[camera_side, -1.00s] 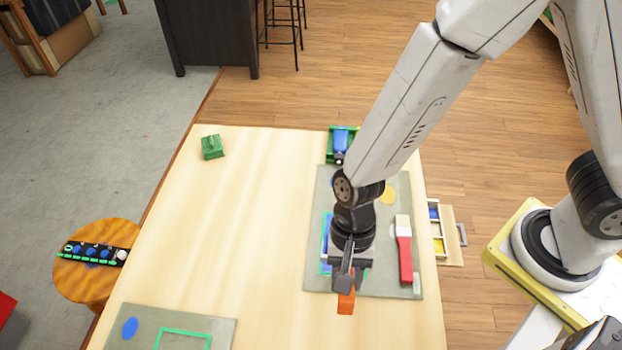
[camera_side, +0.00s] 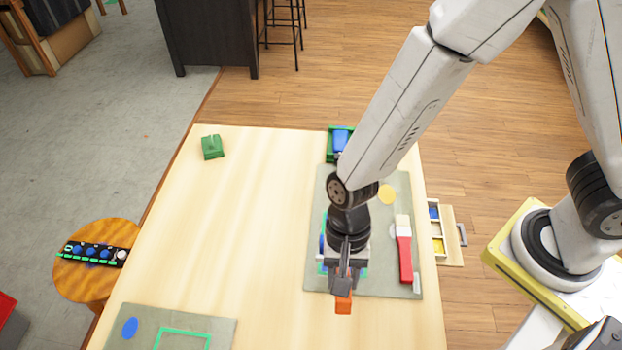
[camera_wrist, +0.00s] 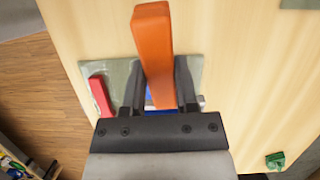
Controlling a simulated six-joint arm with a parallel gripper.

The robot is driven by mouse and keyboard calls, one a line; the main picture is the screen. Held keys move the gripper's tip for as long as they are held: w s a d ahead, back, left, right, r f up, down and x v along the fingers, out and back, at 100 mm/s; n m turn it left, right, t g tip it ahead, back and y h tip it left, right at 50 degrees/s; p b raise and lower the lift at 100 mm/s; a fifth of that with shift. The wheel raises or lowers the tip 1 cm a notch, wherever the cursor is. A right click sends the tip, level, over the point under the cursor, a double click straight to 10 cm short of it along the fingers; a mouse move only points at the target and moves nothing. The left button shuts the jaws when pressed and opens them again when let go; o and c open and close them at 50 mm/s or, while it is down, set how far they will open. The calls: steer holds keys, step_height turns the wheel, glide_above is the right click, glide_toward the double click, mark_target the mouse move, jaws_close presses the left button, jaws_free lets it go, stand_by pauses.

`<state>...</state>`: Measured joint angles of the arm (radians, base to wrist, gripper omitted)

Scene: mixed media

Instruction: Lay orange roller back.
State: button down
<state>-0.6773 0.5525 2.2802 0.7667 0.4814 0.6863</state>
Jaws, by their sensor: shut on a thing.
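My gripper (camera_side: 343,286) is shut on an orange block-like piece, which I take to be the orange roller (camera_side: 343,305). In the side view only its orange end shows below the jaws, near the front edge of the grey mat (camera_side: 400,284). In the wrist view the orange roller (camera_wrist: 154,45) stretches out from between the two dark fingers (camera_wrist: 160,92). It is held above the table. A blue and green item on the mat is partly hidden behind my gripper.
A second mat (camera_side: 225,333) with a blue oval lies front left. The table's middle left is bare.

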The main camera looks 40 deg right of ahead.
mark_target(290, 298)
steer(key=w+a+f+n+t+h, duration=0.2)
steer(key=w+a+f+n, duration=0.2)
steer(key=w+a+n, duration=0.2)
steer(key=shift+w+f+n+t+h, duration=0.2)
steer(key=shift+w+n+t+h, duration=0.15)
steer(key=shift+w+n, duration=0.65)
steer(key=shift+s+f, duration=0.15)
steer(key=shift+f, duration=2.95)
steer(key=shift+f, duration=0.45)
jaws_free()
steer(key=shift+r, duration=0.15)
